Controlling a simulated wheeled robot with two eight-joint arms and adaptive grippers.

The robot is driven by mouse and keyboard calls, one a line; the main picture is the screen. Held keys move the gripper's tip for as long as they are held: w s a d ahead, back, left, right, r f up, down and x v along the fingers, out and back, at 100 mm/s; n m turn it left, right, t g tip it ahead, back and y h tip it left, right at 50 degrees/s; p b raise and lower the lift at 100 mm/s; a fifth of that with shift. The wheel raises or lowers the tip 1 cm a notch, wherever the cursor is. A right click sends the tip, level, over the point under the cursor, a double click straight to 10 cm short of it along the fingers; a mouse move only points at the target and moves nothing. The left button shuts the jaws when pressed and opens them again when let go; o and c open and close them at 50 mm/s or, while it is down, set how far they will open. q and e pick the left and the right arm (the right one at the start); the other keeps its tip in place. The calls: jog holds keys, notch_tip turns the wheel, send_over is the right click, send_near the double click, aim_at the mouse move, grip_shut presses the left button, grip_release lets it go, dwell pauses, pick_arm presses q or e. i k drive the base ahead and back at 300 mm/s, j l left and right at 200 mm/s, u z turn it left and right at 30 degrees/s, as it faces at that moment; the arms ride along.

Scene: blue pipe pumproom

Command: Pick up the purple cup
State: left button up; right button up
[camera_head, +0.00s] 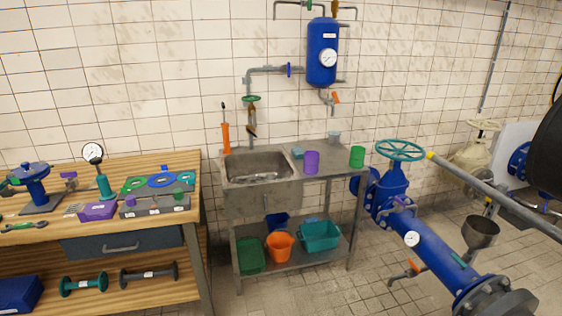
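The purple cup (311,162) stands on the metal top of the sink unit (333,156), to the right of the basin. Nothing touches it that I can see. A green cup (357,156) stands to its right, and a small grey cup (334,137) is behind it. A small teal item (297,153) lies to its left. Neither of my grippers shows in the head view.
A wooden workbench (120,168) with tools and a gauge stands at the left. A blue pipe (435,252) with a teal handwheel (400,150) stands right of the sink unit. An orange bucket (280,246) is on the lower shelf. Floor in front is clear.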

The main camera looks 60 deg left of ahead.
aim_at(311, 163)
jog(key=u, duration=1.6)
